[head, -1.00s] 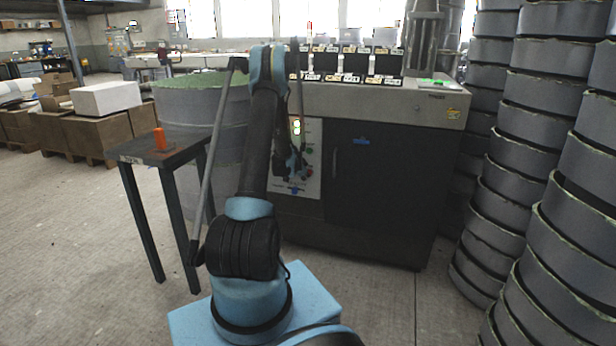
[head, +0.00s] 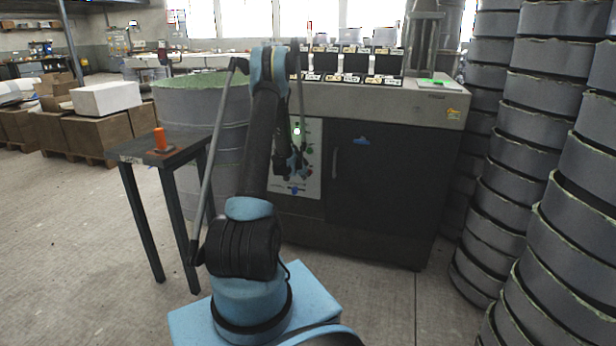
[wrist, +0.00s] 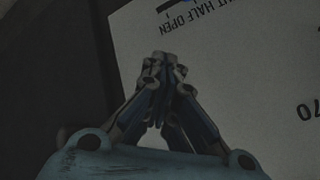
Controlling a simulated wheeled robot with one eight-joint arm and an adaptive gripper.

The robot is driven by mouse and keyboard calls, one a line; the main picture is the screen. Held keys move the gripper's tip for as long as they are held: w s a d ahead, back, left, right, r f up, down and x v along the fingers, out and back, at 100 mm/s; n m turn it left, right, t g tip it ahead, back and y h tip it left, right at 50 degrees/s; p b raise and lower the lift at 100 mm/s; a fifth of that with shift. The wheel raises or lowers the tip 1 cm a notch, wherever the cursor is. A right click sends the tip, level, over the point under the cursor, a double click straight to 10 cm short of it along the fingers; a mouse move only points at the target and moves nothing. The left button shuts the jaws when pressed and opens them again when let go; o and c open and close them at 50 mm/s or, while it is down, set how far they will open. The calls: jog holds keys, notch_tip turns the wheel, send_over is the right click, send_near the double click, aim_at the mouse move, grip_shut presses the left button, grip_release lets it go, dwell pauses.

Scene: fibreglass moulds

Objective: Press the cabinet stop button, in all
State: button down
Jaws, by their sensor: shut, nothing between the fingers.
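The dark cabinet (head: 385,190) stands ahead in the head view, with a white control panel (head: 312,185) on its left front. The panel carries small coloured controls and a lit lamp (head: 297,131). My gripper (head: 290,172) is in front of the panel and hides part of it. A small red spot shows beside it; I cannot tell whether it is the stop button. In the wrist view my gripper (wrist: 163,62) is shut and empty over the white panel (wrist: 240,70), which has upside-down print reading "HALF OPEN". Contact with the panel cannot be told.
A small dark table (head: 180,148) with an orange object (head: 160,139) stands left of the arm. A large grey drum (head: 200,105) is behind it. Stacked grey rings (head: 560,130) line the right side. The floor before the cabinet is clear.

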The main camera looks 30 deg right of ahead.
jog(key=shift+s+a, duration=0.55)
jog(key=shift+a, duration=0.05)
dwell(0.3)
jog(key=shift+s+a, duration=1.6)
jog(key=shift+a, duration=0.3)
